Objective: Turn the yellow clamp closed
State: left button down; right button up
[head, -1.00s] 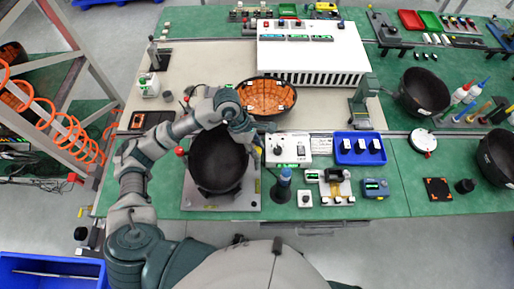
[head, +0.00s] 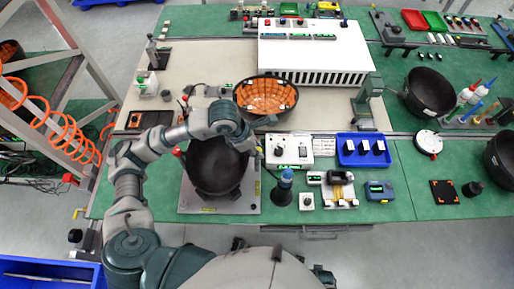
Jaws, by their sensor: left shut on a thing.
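A black bowl (head: 214,168) sits in a fixture on a grey base plate (head: 240,204) at the front of the bench, left of the middle. My left arm reaches across behind the bowl. My left gripper (head: 251,146) is at the bowl's right rear rim, shut on a small part there. That part, where the yellow clamp seems to be, is mostly hidden by the gripper, so its angle cannot be told. A red ball knob (head: 177,152) shows at the bowl's left. My right gripper is not in view.
An orange-lined bowl (head: 266,97) stands just behind the gripper. A white control box (head: 289,150), a blue tray (head: 362,149) and a dark blue-topped bottle (head: 284,187) stand close on the right. A long white unit (head: 314,50) stands at the back.

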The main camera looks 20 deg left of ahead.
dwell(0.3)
pick_arm(q)
jog(key=c, duration=0.9)
grip_release()
jog(key=shift+a, duration=0.1)
jog(key=shift+o, duration=0.2)
jog(key=shift+a+r, duration=0.1)
jog(key=v, duration=1.1)
jog(key=shift+a+r, duration=0.2)
jog(key=shift+r, duration=0.05)
